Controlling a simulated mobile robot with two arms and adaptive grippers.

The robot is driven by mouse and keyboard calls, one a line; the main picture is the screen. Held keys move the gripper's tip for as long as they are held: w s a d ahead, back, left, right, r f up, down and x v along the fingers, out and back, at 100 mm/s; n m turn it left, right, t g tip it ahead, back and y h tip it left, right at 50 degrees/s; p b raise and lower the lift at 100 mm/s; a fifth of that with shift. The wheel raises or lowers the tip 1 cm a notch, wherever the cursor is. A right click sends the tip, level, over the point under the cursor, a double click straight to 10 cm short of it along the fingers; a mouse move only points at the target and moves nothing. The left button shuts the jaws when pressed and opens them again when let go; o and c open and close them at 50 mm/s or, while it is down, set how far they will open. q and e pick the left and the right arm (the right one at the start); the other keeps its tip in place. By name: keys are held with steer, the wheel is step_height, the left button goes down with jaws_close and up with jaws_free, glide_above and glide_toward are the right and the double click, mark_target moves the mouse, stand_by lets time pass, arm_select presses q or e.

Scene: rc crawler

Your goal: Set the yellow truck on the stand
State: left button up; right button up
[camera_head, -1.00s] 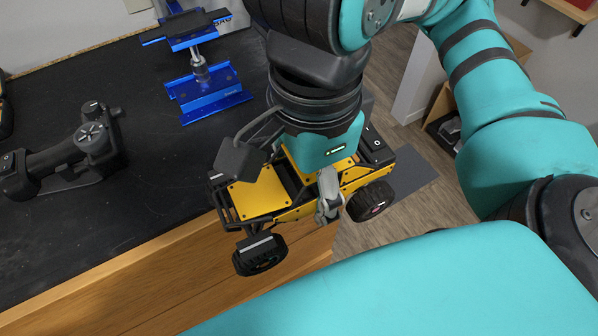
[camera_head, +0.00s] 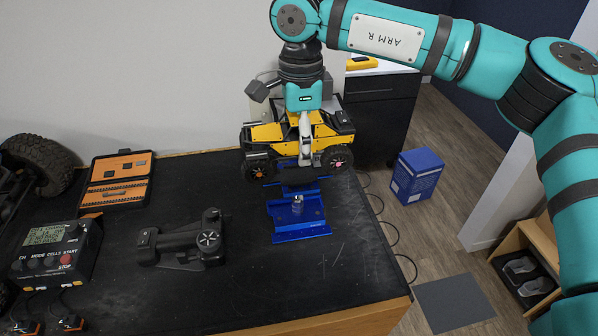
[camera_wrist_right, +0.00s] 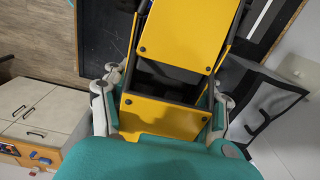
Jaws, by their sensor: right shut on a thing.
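The yellow truck (camera_head: 266,133) with black wheels is held upright, side-on, at the back of the black bench in the head view. Its yellow panels (camera_wrist_right: 180,35) fill the middle of the wrist view. My right gripper (camera_head: 306,155) comes down from above and is shut on the truck's body; its fingers (camera_wrist_right: 160,108) lie on both sides in the wrist view. The blue stand (camera_head: 297,212) is on the bench below the truck. The truck hides much of the stand's upper part, and I cannot tell whether they touch. My left gripper is not in view.
A charger (camera_head: 50,255), an orange-lined case (camera_head: 117,180) and a big tyre (camera_head: 45,160) are farther left. A blue box (camera_head: 416,176) stands on the floor. The bench's front right is clear.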

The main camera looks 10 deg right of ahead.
mark_target(303, 174)
steer(key=shift+w+d+r, duration=0.3)
steer(key=shift+w+r, duration=0.05)
steer(key=shift+w, duration=0.2)
steer(key=shift+w+d, duration=0.1)
steer(key=shift+w, duration=0.1)
steer(key=shift+f, duration=0.15)
steer(key=shift+f+b, duration=2.1)
steer(key=shift+f, duration=1.25)
steer(key=shift+s, duration=0.1)
steer(key=o, duration=1.7)
